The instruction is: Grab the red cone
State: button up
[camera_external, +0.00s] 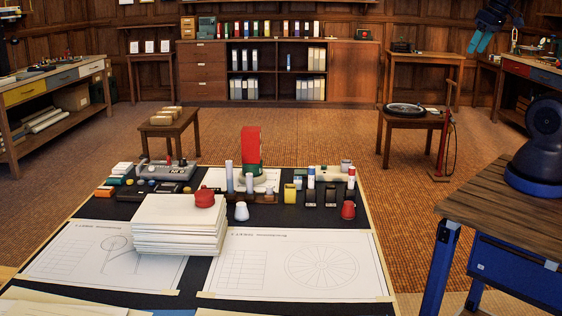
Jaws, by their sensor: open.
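A small red cone (348,211) with a blunt top stands upright on the dark drafting table (105,208), near its right side. It is just above the right drawing sheet and in front of dark holders. My gripper (479,43), with teal fingers, hangs at the top right of the view, high up and far from the cone. It is open, with nothing visible between the fingers.
A white cone (241,212) stands beside the stack. A tall red block (250,143) and several upright cylinders line the table's back. Drawing sheets (300,265) cover the front. My dark blue base part rests on a wooden bench (470,205) at right, across a floor gap.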

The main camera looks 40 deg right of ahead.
jog(key=w+a+f+m+g+y, duration=0.1)
jog(key=w+a+f+m, duration=0.2)
jog(key=w+a, duration=0.6)
jog(key=m+g+h, duration=0.1)
jog(key=m+g, duration=0.2)
jog(key=m, duration=0.4)
send_over(349, 202)
notch_tip(349, 202, down, 32)
jog(key=shift+r, duration=0.25)
jog(key=shift+s+a+f, duration=0.1)
jog(key=shift+a+f, duration=0.05)
jog(key=shift+f, duration=5.15)
jog(key=c, duration=1.1)
